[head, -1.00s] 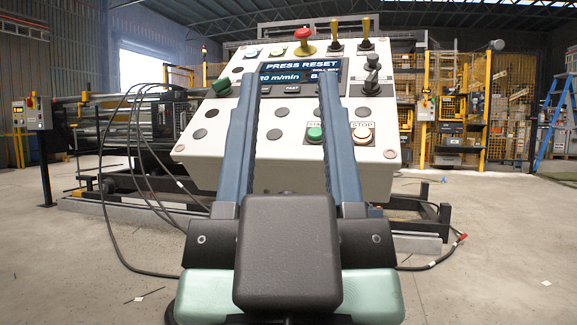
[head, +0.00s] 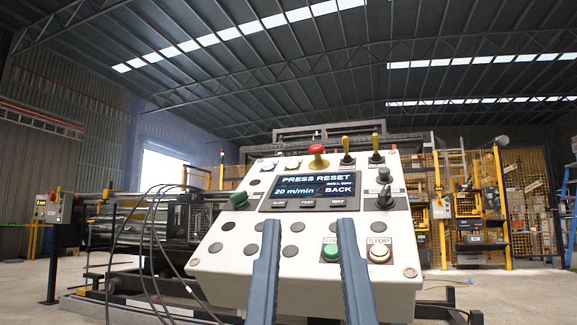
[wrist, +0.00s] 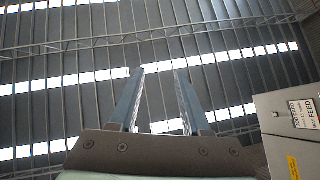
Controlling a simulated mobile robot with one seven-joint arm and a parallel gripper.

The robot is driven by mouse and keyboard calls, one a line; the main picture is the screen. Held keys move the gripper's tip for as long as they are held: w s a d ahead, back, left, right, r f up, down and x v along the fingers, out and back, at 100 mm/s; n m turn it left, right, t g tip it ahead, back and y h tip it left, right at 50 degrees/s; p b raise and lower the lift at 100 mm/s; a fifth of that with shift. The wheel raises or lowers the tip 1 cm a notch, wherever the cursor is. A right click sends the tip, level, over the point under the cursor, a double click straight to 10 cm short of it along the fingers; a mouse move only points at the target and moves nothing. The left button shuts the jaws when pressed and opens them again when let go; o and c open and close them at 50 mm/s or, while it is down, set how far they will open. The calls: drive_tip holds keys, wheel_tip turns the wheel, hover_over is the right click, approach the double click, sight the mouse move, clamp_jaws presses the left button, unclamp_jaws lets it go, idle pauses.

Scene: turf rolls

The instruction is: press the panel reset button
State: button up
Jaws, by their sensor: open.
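The white sloped control panel (head: 222,262) stands ahead in the head view. Its display (head: 308,188) reads "PRESS RESET", "20 m/min" and "BACK". Small buttons sit along its upper left, one pale bluish (head: 268,166) and one yellowish (head: 293,164); their labels are too small to read, so I cannot tell which is reset. My gripper (head: 308,222) is open and empty, its two blue-grey fingers in front of the lower panel, tips below the display. In the wrist view my gripper (wrist: 159,71) points toward the roof, and no panel buttons show there.
The panel also bears a red mushroom button (head: 317,150), yellow-handled levers (head: 377,142), a green button (head: 331,251), a stop button (head: 379,252), a green knob (head: 239,199) and a black selector (head: 384,197). Cables (head: 150,240) hang at left. Yellow fencing (head: 425,180) stands behind.

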clamp_jaws()
idle(1.6)
